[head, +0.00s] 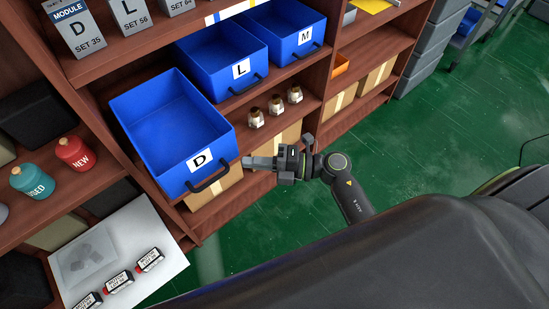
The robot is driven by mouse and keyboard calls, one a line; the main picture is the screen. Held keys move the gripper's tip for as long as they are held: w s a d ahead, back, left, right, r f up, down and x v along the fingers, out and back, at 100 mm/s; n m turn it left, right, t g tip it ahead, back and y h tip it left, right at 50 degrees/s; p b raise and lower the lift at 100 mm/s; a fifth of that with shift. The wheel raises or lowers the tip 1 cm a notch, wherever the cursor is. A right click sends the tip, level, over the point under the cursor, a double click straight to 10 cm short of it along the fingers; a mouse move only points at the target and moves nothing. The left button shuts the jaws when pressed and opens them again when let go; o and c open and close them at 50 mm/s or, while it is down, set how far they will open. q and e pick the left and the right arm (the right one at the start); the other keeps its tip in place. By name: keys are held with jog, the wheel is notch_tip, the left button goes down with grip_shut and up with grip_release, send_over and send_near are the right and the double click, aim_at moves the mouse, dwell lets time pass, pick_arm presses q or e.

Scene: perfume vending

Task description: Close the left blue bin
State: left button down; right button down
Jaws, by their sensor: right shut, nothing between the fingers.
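The left blue bin (170,125), labelled D, is pulled well out from the wooden shelf and looks empty inside. Its dark handle (209,180) is on the front face beside the D label. My right gripper (250,162) is shut and empty, just to the right of the handle and front face of this bin. Whether it touches the bin cannot be told. The middle blue bin (222,62), labelled L, and the right blue bin (288,30), labelled M, sit further right along the same shelf. My left gripper is not in view.
Several brass fittings (276,104) stand on the shelf edge below the L bin. Cardboard boxes (340,100) fill the lower shelf. A white board (125,245) with small bottles is at lower left. Red and teal jars (75,152) stand on the left shelf. The green floor is open at right.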

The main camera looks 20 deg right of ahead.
aim_at(211, 114)
jog(key=shift+w+a+p, duration=0.1)
jog(key=shift+w+a, duration=0.15)
jog(key=shift+w, duration=0.4)
jog(key=shift+w+a+p, duration=0.15)
jog(key=shift+w+a, duration=0.15)
jog(key=shift+w, duration=0.4)
jog(key=shift+w+a+p, duration=0.1)
jog(key=shift+w+a, duration=0.15)
jog(key=shift+w, duration=0.4)
jog(key=shift+w, duration=0.1)
jog(key=w+a+b, duration=0.1)
jog(key=w+b, duration=0.1)
jog(key=w, duration=0.2)
jog(key=w+a+b, duration=0.1)
jog(key=w+a, duration=0.1)
jog(key=w, duration=0.3)
jog(key=w+a+b, duration=0.1)
jog(key=w+b, duration=0.1)
jog(key=w, duration=0.3)
jog(key=shift+w+a+f+b, duration=0.1)
jog(key=shift+a+b, duration=0.25)
jog(key=shift+w+a, duration=0.2)
jog(key=shift+w, duration=0.3)
jog(key=shift+d, duration=0.1)
